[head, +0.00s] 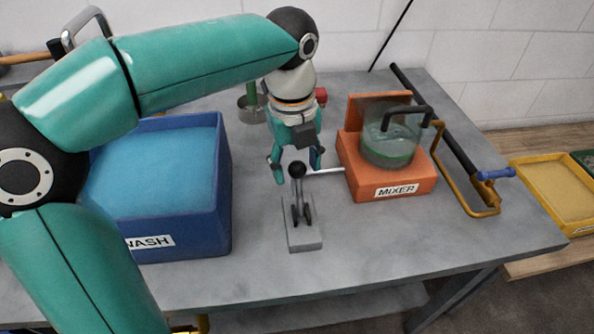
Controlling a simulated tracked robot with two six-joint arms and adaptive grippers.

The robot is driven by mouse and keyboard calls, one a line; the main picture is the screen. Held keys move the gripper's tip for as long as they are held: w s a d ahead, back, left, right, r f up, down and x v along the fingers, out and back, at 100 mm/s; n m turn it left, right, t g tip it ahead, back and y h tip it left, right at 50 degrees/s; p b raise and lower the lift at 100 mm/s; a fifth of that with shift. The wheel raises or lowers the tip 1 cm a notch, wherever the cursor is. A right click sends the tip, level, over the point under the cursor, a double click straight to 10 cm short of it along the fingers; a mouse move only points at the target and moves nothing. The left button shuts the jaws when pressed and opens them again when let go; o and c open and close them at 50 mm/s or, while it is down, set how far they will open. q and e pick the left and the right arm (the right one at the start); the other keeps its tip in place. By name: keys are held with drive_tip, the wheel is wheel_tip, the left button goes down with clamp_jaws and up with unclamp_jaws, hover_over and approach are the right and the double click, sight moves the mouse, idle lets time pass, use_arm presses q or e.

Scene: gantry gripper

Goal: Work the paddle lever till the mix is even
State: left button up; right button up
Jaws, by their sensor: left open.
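The paddle lever (299,195) stands on a small grey base on the table, with a black ball knob on top. A thin rod runs from beside the lever to the orange mixer (416,182). A clear vessel (388,150) on the mixer holds a murky mix with a green streak in it; how even it is I cannot tell. My left gripper (296,172) points down with its fingers apart, just behind and around the knob in the picture. Whether it touches the knob is unclear. My right gripper does not show.
A blue wash bin (232,215) with blue contents stands left of the lever. A metal dish (252,108) is behind my left gripper. A bent yellow bar (455,185) is right of the mixer. The grey table (380,235) is clear in front. A yellow tray (548,222) lies beyond its right edge.

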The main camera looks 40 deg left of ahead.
use_arm(q)
drive_tip(key=shift+f, duration=0.6)
clamp_jaws()
